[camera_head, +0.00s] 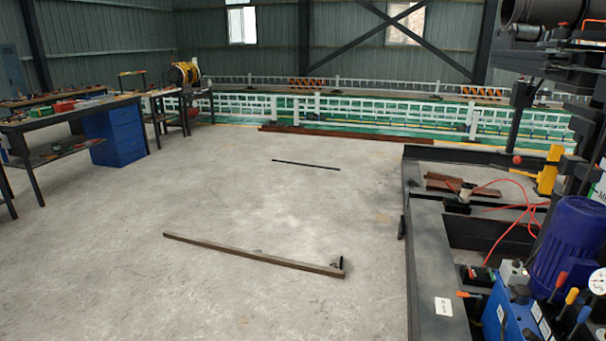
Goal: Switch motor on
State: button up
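A blue motor (568,246) with a ribbed body stands upright on the machine at the right edge. Beside its lower left is a blue block (508,312) with levers that have orange, red and blue knobs. A small grey box (513,273) sits on top near the motor. A small black box with red and green on it (477,274) lies just left of that, possibly a switch box; its labels are too small to read. A round white gauge (599,282) is at the right edge. My gripper is not in view.
The machine's black steel frame (428,250) edges the right side, with red cables (520,209) across it. A long bar (250,255) and a thin rod (305,165) lie on otherwise clear concrete floor. A workbench (70,118) stands left; white railings (345,108) cross the back.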

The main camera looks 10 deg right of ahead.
aim_at(516, 263)
jog(key=u, duration=0.2)
jog(key=i, duration=1.95)
jog(key=z, duration=0.55)
jog(key=i, duration=0.6)
jog(key=z, duration=1.1)
jog(key=i, duration=0.85)
jog(key=z, duration=0.55)
